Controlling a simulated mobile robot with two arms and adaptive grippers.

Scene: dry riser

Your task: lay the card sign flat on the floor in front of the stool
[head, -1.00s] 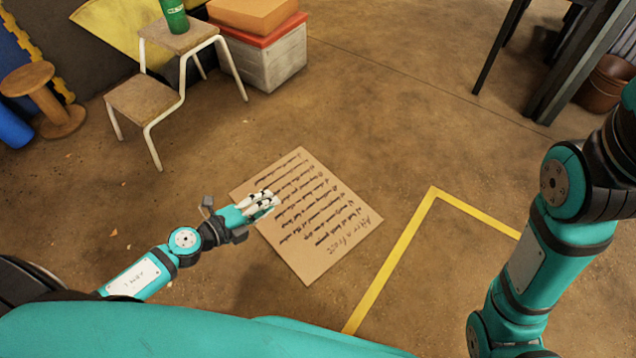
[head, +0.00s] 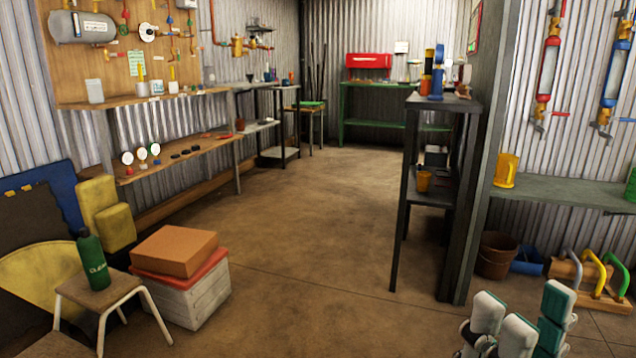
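The card sign is not in view now. A step stool (head: 103,291) with a wooden top and white legs stands at the lower left of the head view, its lower step cut off by the frame edge. A green bottle (head: 92,260) stands on its top. The floor in front of it lies below the frame. My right gripper (head: 523,308) is at the bottom right, its pale-padded fingers pointing up, spread apart with nothing between them. It is far to the right of the step stool. My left gripper is not in view.
A white crate (head: 190,303) with a red lid and an orange-brown box (head: 175,251) stands beside the step stool. A dark shelf rack (head: 398,240) stands right of centre. The middle floor (head: 310,225) is clear.

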